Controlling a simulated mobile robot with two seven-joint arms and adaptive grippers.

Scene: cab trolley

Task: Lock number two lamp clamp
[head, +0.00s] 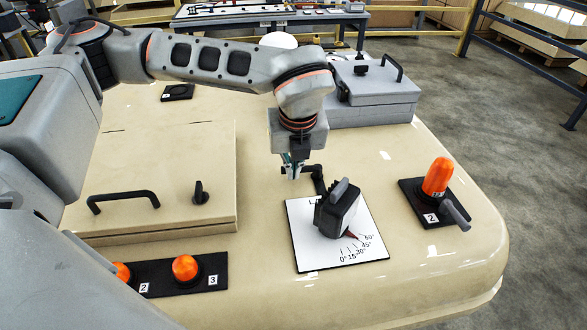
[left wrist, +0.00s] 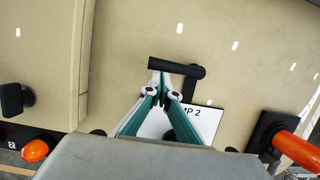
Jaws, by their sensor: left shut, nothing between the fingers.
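A white plate (head: 305,245) with an angle scale and partly hidden lettering carries a black lamp body (head: 338,210) with a grey lever (head: 339,187) on top. A red pointer (head: 352,236) lies near the high end of the scale. The left wrist view shows the plate's lettering ending in "MP 2" (left wrist: 200,112). A bent black handle (head: 316,178) stands at the plate's far edge; its bar (left wrist: 178,68) shows in the wrist view. My left gripper (head: 291,173) is shut and empty, its tips (left wrist: 160,78) close beside the bar; contact is unclear. My right gripper is out of view.
An orange beacon (head: 436,177) with a grey lever (head: 455,213) stands on a black plate marked 2 at right. A raised panel (head: 160,165) with handle (head: 123,199) and knob (head: 200,192) lies left. Orange buttons (head: 185,268) are in front. A grey case (head: 375,105) stands behind.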

